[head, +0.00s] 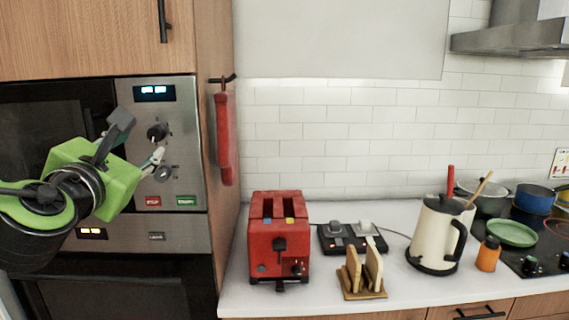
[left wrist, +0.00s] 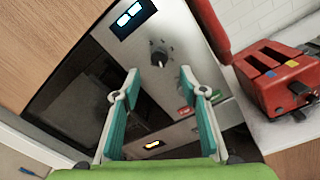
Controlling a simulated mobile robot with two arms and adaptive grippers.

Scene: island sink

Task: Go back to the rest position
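My left gripper (head: 140,142) is in front of the built-in oven's control panel at the left of the head view. In the left wrist view the left gripper (left wrist: 160,82) shows its two teal fingers spread apart with nothing between them. The oven panel (head: 183,115) has a lit display and a dark knob (head: 157,131), and the knob also shows beyond the fingertips in the left wrist view (left wrist: 159,59). Whether a fingertip touches the panel, I cannot tell. My right gripper is in neither view.
A red toaster (head: 279,245), a toast rack (head: 362,275), a cream kettle (head: 440,232) and an orange bottle (head: 488,254) stand on the white counter (head: 408,297). Pots (head: 534,199) are on the hob at right. A red mitt (head: 223,140) hangs on the cabinet side.

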